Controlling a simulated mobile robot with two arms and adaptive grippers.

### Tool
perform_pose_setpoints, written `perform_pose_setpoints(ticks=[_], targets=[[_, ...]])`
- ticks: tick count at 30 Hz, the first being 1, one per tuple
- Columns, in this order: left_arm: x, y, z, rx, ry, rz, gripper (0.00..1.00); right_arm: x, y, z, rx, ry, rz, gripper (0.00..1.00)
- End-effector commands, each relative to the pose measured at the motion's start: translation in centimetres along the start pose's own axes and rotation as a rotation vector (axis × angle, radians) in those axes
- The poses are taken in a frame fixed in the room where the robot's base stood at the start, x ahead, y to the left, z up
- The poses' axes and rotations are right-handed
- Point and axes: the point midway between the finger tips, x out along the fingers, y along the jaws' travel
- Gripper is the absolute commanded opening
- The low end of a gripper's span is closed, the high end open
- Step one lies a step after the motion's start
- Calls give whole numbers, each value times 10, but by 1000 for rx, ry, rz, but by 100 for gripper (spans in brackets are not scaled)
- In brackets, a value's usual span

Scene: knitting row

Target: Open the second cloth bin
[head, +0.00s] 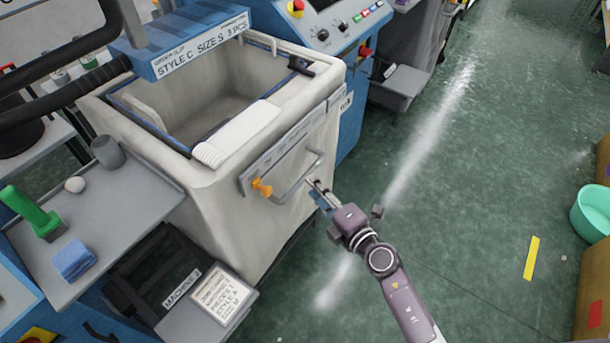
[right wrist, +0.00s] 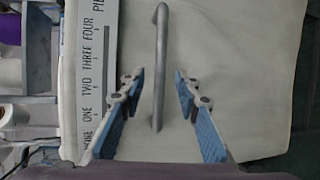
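A cream cloth bin (head: 225,215) with an open top hangs in the blue machine, its front facing right. A grey bar handle (head: 299,184) sits on its front, beside a label strip and an orange knob (head: 262,187). My right gripper (head: 320,190) is at the handle. In the right wrist view the handle (right wrist: 159,40) runs upright between the two spread blue-padded fingers of the right gripper (right wrist: 159,88), with a gap on each side. The printed strip (right wrist: 90,85) lies left of the fingers. My left gripper is in neither view.
A grey side shelf (head: 120,205) holds a green spool (head: 30,210), a blue block (head: 73,260) and a grey cup (head: 107,152). Another machine with a grey bin (head: 400,85) stands behind. The green floor on the right is open, with a turquoise tub (head: 592,213) at its edge.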

Motion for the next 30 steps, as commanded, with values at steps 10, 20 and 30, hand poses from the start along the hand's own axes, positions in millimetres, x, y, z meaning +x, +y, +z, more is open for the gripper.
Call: perform_pose_setpoints(ticks=[10, 20, 30], targets=[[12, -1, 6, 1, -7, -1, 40, 52, -1, 0, 2, 0, 1, 30], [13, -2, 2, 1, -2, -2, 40, 60, 0, 0, 2, -1, 0, 30], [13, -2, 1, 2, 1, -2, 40, 60, 0, 0, 2, -1, 0, 0]])
